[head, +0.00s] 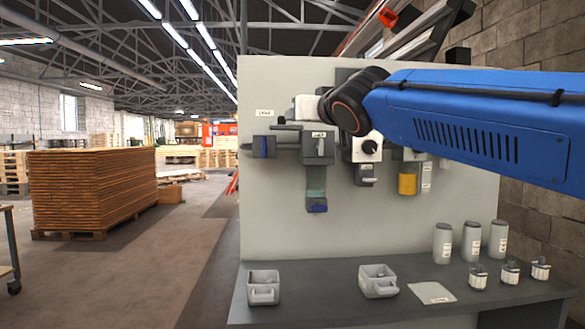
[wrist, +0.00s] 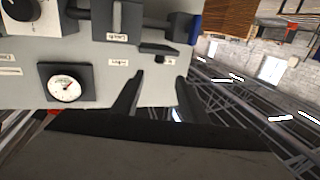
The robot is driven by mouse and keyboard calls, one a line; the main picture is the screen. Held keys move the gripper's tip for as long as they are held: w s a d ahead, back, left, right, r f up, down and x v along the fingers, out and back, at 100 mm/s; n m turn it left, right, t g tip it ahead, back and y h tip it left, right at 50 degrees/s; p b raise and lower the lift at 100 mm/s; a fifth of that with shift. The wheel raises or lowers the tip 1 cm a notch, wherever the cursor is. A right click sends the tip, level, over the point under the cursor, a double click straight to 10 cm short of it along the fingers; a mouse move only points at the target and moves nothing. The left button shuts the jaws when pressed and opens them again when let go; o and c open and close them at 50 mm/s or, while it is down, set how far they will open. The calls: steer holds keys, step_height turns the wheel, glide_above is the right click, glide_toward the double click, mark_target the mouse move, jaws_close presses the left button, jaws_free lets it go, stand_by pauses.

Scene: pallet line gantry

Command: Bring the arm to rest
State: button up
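My blue arm (head: 470,125) reaches in from the right, high in front of the upright grey panel (head: 275,90), and its dark wrist joint (head: 352,101) is near the panel's upper middle. My gripper (wrist: 160,80) shows in the wrist view with its two dark fingers apart and nothing between them. In the head view the fingers cannot be clearly made out. A round gauge (wrist: 65,89) on the panel is left of the fingers in the wrist view.
The panel carries a grey fitting (head: 318,147) with blue ends, a knob box (head: 365,147) and a yellow-bowled unit (head: 407,184). The counter (head: 325,300) below holds two trays, a flat plate (head: 432,293), grey canisters (head: 443,244) and small cups. Stacked boards (head: 92,190) stand left, beyond open floor.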

steer(key=s+d+f+m+g+h, duration=0.15)
steer(key=s+d+f, duration=0.35)
steer(key=f, duration=0.5)
steer(key=s+d+f+g+h, duration=0.2)
steer(key=s+d+f+g, duration=0.1)
steer(key=d+f, duration=0.55)
steer(key=s+d+f+m+g+h, duration=0.15)
steer(key=s+d+f, duration=0.35)
steer(key=f, duration=0.6)
steer(key=s+d+f+g, duration=0.2)
steer(key=s+f+g, duration=0.1)
steer(key=s+f, duration=0.7)
steer(key=s+d+f+g, duration=0.2)
steer(key=s+f+g, duration=0.1)
steer(key=s+f, duration=0.7)
step_height(320, 180, down, 5)
steer(key=shift+s+r, duration=0.15)
steer(key=shift+s, duration=0.15)
